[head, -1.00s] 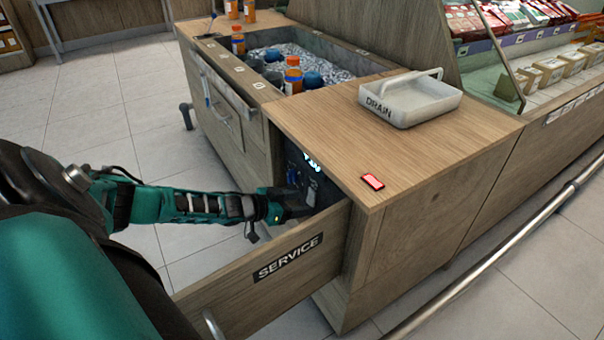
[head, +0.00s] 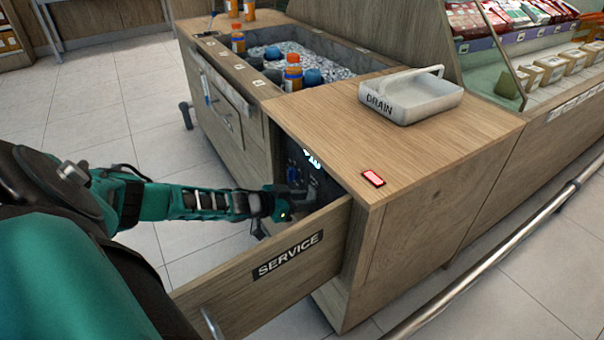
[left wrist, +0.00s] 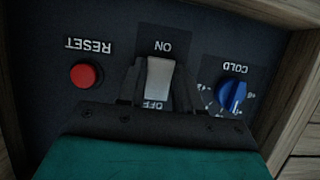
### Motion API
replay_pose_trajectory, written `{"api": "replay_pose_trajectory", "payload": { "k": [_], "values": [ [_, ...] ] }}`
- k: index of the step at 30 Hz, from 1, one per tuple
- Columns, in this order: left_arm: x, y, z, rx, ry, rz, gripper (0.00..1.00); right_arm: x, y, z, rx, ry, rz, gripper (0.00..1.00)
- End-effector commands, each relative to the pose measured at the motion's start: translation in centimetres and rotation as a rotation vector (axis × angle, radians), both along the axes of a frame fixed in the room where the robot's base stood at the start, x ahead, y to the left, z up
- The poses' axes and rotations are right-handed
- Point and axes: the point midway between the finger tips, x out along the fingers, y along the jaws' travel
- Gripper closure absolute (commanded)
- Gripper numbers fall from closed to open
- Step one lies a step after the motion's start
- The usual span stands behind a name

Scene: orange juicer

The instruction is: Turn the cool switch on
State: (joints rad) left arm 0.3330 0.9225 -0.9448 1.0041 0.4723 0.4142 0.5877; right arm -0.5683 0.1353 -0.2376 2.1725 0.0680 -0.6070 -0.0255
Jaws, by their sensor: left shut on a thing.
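The switch (left wrist: 158,82) is a pale grey rocker on a dark control panel (left wrist: 205,50) in the left wrist view. The ON label is above it in the picture and the OFF label below, partly covered. My left gripper (left wrist: 157,92) has its dark fingers on both sides of the switch and is shut on it. In the head view the left gripper (head: 298,194) reaches into the open cabinet bay behind the SERVICE drawer front. The panel there (head: 318,182) is mostly hidden. My right gripper is not in view.
A red RESET button (left wrist: 84,74) and a blue COLD knob (left wrist: 232,95) flank the switch. The SERVICE drawer front (head: 225,275) stands close below my left arm. The counter top (head: 320,125) holds a DRAIN tray (head: 425,105) and a small red object (head: 373,178).

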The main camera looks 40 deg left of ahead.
Motion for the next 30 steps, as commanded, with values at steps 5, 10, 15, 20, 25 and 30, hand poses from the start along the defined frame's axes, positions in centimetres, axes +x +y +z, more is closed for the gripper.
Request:
{"api": "replay_pose_trajectory", "payload": {
  "k": [5, 10, 15, 20, 25, 30],
  "values": [
    [-0.02, 0.00, -0.02, 0.000, -0.001, 0.000, 0.96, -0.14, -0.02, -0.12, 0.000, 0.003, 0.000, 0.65],
    [0.07, -0.06, -0.29, -0.018, -0.048, 0.003, 0.96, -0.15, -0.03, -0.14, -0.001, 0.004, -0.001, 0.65],
    [0.18, -0.04, -0.60, -0.046, -0.151, 0.004, 0.96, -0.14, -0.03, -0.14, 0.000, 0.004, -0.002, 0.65],
    [0.31, 0.08, -0.72, -0.065, -0.226, 0.005, 0.96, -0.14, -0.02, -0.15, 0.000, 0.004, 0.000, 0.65],
    [0.31, 0.02, -0.81, -0.078, -0.271, 0.004, 0.96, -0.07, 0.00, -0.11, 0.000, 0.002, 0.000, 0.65],
    [0.25, 0.02, -0.82, -0.082, -0.284, 0.002, 0.96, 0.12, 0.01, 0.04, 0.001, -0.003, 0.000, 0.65]
  ]
}}
